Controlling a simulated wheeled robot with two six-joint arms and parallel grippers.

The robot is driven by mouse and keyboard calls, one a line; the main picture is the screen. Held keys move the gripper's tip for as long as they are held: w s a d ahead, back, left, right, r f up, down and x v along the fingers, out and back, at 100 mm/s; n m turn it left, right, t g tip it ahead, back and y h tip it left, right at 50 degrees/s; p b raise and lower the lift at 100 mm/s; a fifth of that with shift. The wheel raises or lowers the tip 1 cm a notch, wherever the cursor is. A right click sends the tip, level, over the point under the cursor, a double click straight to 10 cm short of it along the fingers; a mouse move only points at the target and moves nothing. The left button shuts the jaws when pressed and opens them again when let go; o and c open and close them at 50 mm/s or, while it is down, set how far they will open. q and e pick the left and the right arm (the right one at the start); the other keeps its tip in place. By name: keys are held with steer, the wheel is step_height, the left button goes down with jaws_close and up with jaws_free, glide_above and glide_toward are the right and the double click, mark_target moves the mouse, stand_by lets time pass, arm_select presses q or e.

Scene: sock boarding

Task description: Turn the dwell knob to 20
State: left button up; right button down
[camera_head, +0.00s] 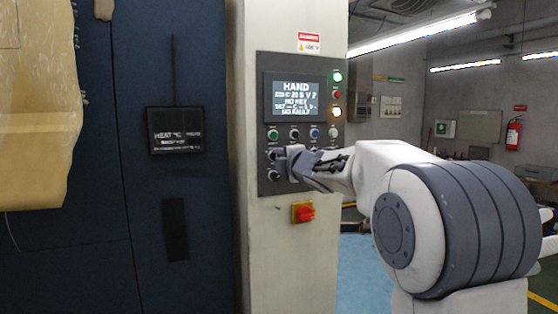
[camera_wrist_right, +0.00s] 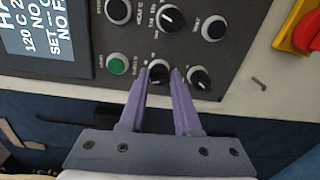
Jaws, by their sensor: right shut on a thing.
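The dark control panel (camera_head: 262,90) is on the front of the pale column. My right gripper (camera_head: 280,153) reaches in from the right to the left part of the panel, below the row of buttons. In the right wrist view my gripper (camera_wrist_right: 160,76) has its two purple fingers on either side of a round black knob (camera_wrist_right: 158,69), shut on it. The knob's label and scale are too small and partly covered, so I cannot read its name or setting. My left gripper is not in view.
Other black knobs sit close by, one beside the fingers (camera_wrist_right: 199,79) and one above (camera_wrist_right: 171,17). A green button (camera_wrist_right: 117,65) is near. The display (camera_head: 294,97) reads HAND, NO KEY, NO FAULT. A red-and-yellow switch (camera_head: 303,212) is below the panel.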

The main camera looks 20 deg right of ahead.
steer(key=shift+r, duration=0.1)
steer(key=c, duration=0.7)
jaws_free()
steer(key=shift+o, duration=0.2)
steer(key=s, duration=1)
steer(key=shift+s+d+r+b, duration=0.15)
steer(key=shift+s+b, duration=0.1)
steer(key=shift+b, duration=0.2)
steer(key=shift+s, duration=0.1)
